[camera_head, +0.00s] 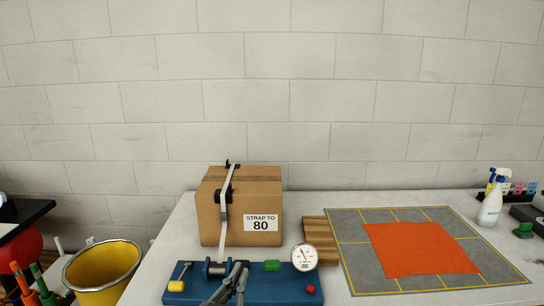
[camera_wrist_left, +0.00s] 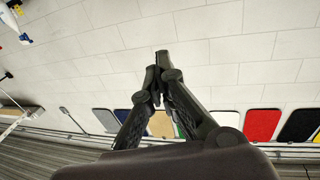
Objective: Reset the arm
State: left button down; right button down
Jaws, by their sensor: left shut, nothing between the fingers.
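My left gripper (camera_head: 238,272) shows dark at the bottom of the head view, in front of a blue tool base (camera_head: 190,292). In the left wrist view its fingers (camera_wrist_left: 161,66) come together at the tips with nothing between them. Behind the blue base stands a cardboard box (camera_head: 262,188) with a strap over it and a label reading "STRAP TO 80". I cannot tell how far the gripper is above the base. My right gripper is in neither view.
A round gauge (camera_head: 304,257) stands at the base's right end. An orange cloth (camera_head: 420,249) lies on a grey mat (camera_head: 360,279) on the white table (camera_head: 160,255). A spray bottle (camera_head: 491,207) stands at right. A yellow bucket (camera_head: 103,270) is left of the table.

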pick_arm(q)
jog(key=s+a+f+n+g+y, duration=0.1)
jog(key=s+a+f+g+y, duration=0.15)
jog(key=f, duration=0.35)
jog(key=s+a+f+n+g+y, duration=0.1)
jog(key=s+a+f+g, duration=0.1)
jog(key=a+f, duration=0.25)
jog(key=s+a+f+m+g, duration=0.1)
jog(key=s+a+f+g, duration=0.35)
jog(key=s+f, duration=0.55)
jog(key=s+a+f+g, duration=0.3)
jog(key=s+f+g, duration=0.3)
jog(key=s, duration=0.7)
notch_tip(320, 180, down, 24)
jog(key=s+a+f+g+y, duration=0.1)
jog(key=s+a+f+g, duration=0.1)
jog(key=s+f, duration=1.5)
jog(key=shift+s+a+f+m, duration=0.2)
jog(key=shift+s+f+m, duration=0.1)
jog(key=shift+s+f, duration=0.1)
jog(key=c, duration=2.3)
grip_release()
